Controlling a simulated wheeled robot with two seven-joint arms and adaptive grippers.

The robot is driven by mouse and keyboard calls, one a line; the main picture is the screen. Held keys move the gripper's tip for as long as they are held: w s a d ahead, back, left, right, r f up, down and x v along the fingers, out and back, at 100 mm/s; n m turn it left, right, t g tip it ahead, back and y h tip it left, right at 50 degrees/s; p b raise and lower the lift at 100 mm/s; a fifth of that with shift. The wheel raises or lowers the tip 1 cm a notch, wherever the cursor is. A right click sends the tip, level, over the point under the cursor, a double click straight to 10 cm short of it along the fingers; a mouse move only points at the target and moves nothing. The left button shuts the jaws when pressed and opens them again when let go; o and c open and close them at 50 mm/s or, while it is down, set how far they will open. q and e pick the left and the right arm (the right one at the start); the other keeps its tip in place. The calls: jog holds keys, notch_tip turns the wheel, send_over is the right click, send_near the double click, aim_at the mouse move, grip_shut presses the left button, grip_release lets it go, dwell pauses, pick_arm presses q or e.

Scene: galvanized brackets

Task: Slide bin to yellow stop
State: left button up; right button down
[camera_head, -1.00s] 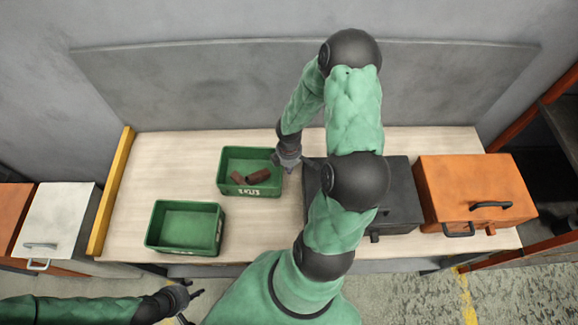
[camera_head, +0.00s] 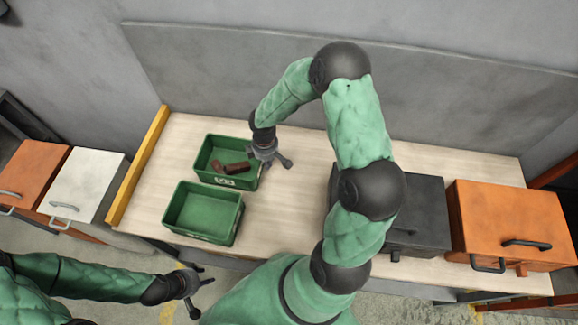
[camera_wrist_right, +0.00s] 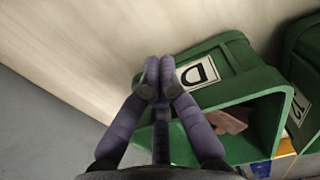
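A green bin (camera_head: 201,170) with brown parts in it sits at the back left of the table, apart from the yellow stop (camera_head: 138,166), a bar along the table's left edge. My right gripper (camera_head: 283,163) is at the bin's right side. In the right wrist view its fingertips (camera_wrist_right: 159,66) are together, beside the bin's wall (camera_wrist_right: 225,62) with a "D" label; whether they touch it I cannot tell. Nothing shows between them. My left gripper (camera_head: 205,282) is open and empty in front of the table.
An empty green bin (camera_head: 204,210) stands just in front of the other bin; its wall also shows in the right wrist view (camera_wrist_right: 305,60). A black box (camera_head: 425,215) and an orange box (camera_head: 510,225) stand on the right. Bare tabletop lies left of the bins.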

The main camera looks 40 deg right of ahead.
aim_at(201, 154)
jog(key=w+a, duration=0.5)
jog(key=w+a+b, duration=0.1)
jog(key=w+a, duration=0.4)
jog(key=w, duration=0.1)
jog(key=w+a+b, duration=0.1)
jog(key=w+a, duration=0.4)
jog(key=w, duration=0.1)
jog(key=shift+w+f, duration=0.1)
jog(key=shift+w, duration=0.15)
jog(key=shift+w+a, duration=0.25)
jog(key=shift+w, duration=0.1)
jog(key=shift+a, duration=0.1)
